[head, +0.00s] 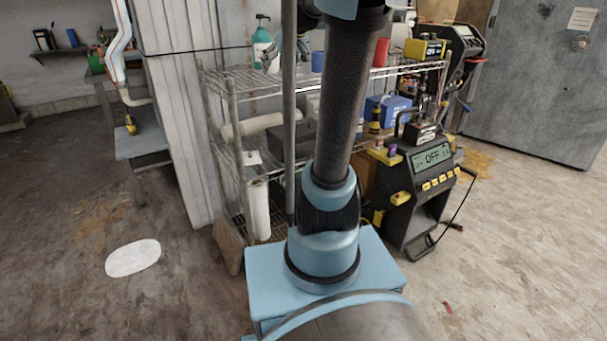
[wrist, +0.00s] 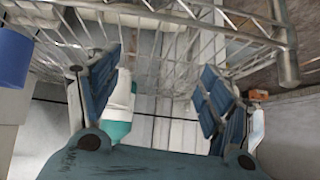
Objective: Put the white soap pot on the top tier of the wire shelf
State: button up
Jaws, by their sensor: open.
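The wire shelf (head: 225,82) stands behind my arm in the head view. Its grid also fills the top of the wrist view (wrist: 230,42). A teal bottle with a dark pump and a white area (head: 261,40) stands on the top tier. In the wrist view the teal and white bottle (wrist: 117,128) shows beside the left finger. I cannot identify a separate white soap pot.
A blue cup (head: 318,62) and a red cup (head: 381,52) are on the top tier, right of my gripper. A yellow device (head: 425,49) sits at its right end. A black machine (head: 427,185) stands right of the shelf. The floor at left is largely clear.

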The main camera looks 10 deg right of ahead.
jog(key=s+f+m+g+h, duration=0.1)
jog(key=s+f+g, duration=0.1)
jog(key=s+f, duration=0.6)
jog(key=s+f+m+g+h, duration=0.1)
jog(key=s+f+g, duration=0.1)
jog(key=s+f, duration=0.6)
jog(key=s+f+m+g+h, duration=0.1)
jog(key=s+f, duration=0.8)
jog(key=s, duration=1)
jog(key=shift+s+d+g, duration=0.3)
jog(key=shift+s+g, duration=0.05)
jog(key=shift+g, duration=0.05)
jog(key=shift+w+f, duration=0.25)
jog(key=shift+w, duration=0.25)
